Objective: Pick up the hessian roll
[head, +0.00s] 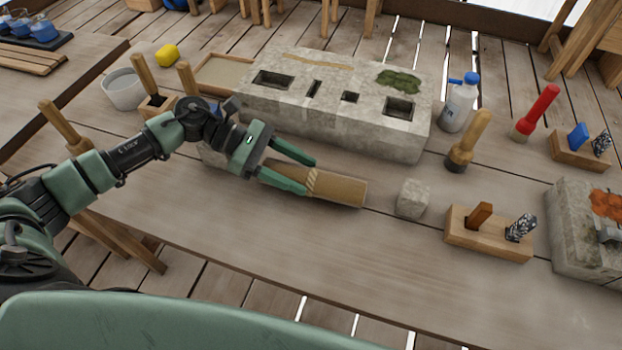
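The hessian roll (340,189) is a brown cylinder with a pale cord tie near its middle. It lies on the wooden table in front of the long stone block. My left gripper (310,178) reaches over its left part from the left, with its green fingers spread apart. The near finger covers part of the roll's left half. The far finger is on the block side, with a gap showing between it and the roll. I cannot tell whether the near finger touches the roll. My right gripper is out of view.
The long stone block (330,125) with slots stands close behind the roll. A small stone cube (412,199) sits just right of it, then a wooden tool holder (487,233). The table front is clear.

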